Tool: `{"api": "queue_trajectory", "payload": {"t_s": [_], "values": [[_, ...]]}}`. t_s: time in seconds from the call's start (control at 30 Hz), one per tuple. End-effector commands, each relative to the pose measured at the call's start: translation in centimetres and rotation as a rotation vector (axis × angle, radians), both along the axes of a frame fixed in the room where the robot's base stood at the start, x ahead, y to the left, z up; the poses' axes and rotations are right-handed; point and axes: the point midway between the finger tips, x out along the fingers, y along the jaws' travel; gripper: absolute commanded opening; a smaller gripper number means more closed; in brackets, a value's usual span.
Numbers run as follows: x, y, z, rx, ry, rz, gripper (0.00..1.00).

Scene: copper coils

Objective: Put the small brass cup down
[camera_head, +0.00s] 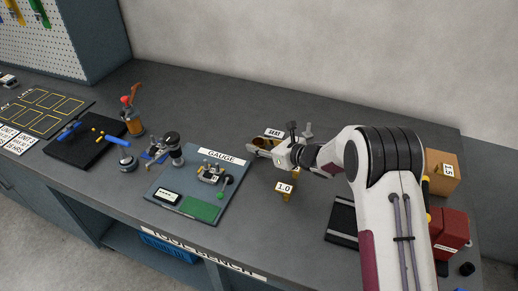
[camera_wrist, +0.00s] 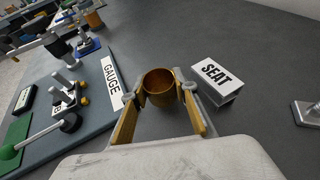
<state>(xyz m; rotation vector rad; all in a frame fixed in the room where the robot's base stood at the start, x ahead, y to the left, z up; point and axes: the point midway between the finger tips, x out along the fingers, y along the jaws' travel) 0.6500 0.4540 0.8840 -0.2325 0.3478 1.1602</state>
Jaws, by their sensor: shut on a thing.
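The small brass cup (camera_wrist: 160,86) is upright with its open mouth toward the wrist camera. My gripper (camera_wrist: 160,95) is shut on it, one finger on each side. In the head view my gripper (camera_head: 262,149) is over the back middle of the bench, with the cup partly hidden at its fingers. I cannot tell whether the cup's base touches the bench. A block labelled SEAT (camera_wrist: 217,75) is just right of the cup in the wrist view, apart from it. Its label (camera_head: 274,133) also shows behind the gripper in the head view.
The blue-grey GAUGE board (camera_head: 157,195) with its fittings lies left of my gripper. A brass piece labelled 1.0 (camera_head: 285,188) stands in front of it. A cardboard box (camera_head: 442,170) and red block (camera_head: 449,228) are on the right. Bare bench lies behind the cup.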

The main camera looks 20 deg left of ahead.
Motion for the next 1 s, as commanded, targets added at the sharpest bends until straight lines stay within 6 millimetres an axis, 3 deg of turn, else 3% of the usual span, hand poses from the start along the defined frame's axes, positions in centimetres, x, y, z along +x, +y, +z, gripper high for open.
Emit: {"api": "queue_trajectory", "payload": {"t_s": [0.2,0.7,0.73,0.77,1.0], "values": [[0.0,0.0,-1.8,-0.001,0.001,0.0,0.09],[0.0,0.0,-2.1,0.0,0.001,0.0,0.09],[0.0,0.0,-2.1,0.0,0.001,0.0,0.36],[0.0,0.0,-2.1,0.0,0.001,0.0,0.44],[0.0,0.0,-2.1,0.0,0.001,0.0,0.45]]}}
